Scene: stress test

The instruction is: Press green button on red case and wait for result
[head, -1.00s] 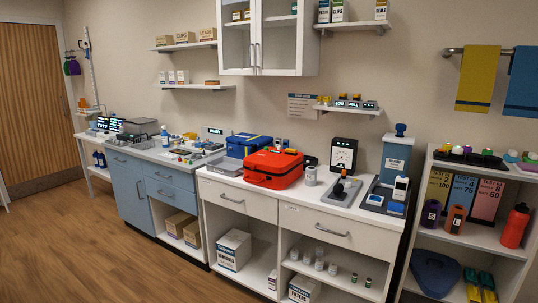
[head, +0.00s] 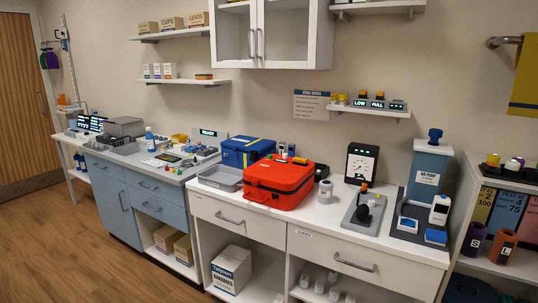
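The red case (head: 279,184) stands closed on the white counter, right of a blue case (head: 247,151). Black latches or a handle show on its front. Small orange and white items show just behind the case's top edge. Neither of my grippers is in the head view.
A grey tray (head: 219,178) lies left of the red case. A white canister (head: 325,192), a grey stand with a black part (head: 364,212) and a black-framed gauge (head: 361,163) are to its right. A wall cabinet (head: 272,35) hangs above. Wooden floor (head: 90,255) is free at lower left.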

